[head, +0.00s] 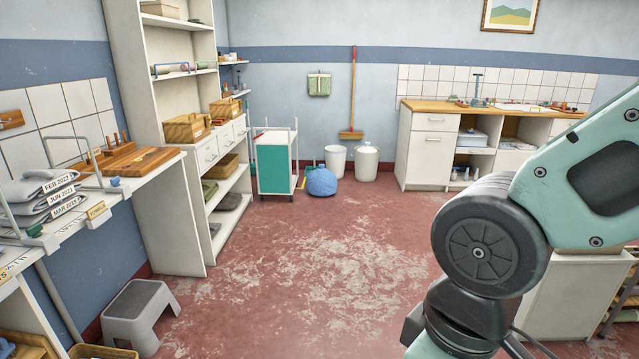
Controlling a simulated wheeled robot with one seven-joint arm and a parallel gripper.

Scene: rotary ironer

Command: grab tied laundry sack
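A round blue sack (322,182) with a gathered top sits on the red floor by the back wall, and it looks like the tied laundry sack. It stands just right of a teal and white cart and in front of a white bucket. My arm shows large at the right, well apart from the sack and much nearer to the camera. My gripper is out of the picture.
The cart (273,164) and white buckets (335,160) (367,163) flank the sack. A grey step stool (140,312) stands at the lower left, beside shelving (155,130). A counter (430,148) is at the back right. The worn floor (320,265) in the middle is clear.

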